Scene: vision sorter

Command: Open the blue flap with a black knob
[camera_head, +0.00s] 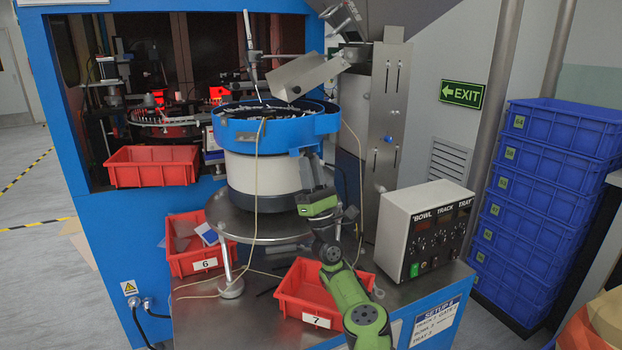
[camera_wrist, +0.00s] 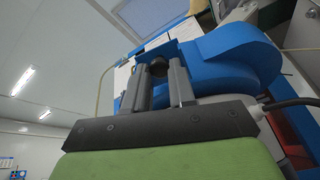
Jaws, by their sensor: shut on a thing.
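The blue bowl feeder (camera_head: 265,129) stands on a round metal table in the head view. A blue piece at its front right side (camera_head: 312,142) appears to be the flap, but its outline merges with the blue rim. My gripper (camera_head: 311,168) is raised against this front right side, and the knob is hidden there. In the wrist view, my gripper (camera_wrist: 158,66) has its two grey fingers on either side of the black knob (camera_wrist: 157,68), shut on it. Blue surfaces (camera_wrist: 203,56) show right behind the fingers. Whether the flap is open cannot be told.
Red trays 6 (camera_head: 205,264) and 7 (camera_head: 316,319) sit low near my arm. A control box (camera_head: 425,232) stands at the right, and a steel column (camera_head: 386,110) rises behind the bowl. Thin cables hang at the bowl's front and right. Blue crates (camera_head: 540,190) are stacked far right.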

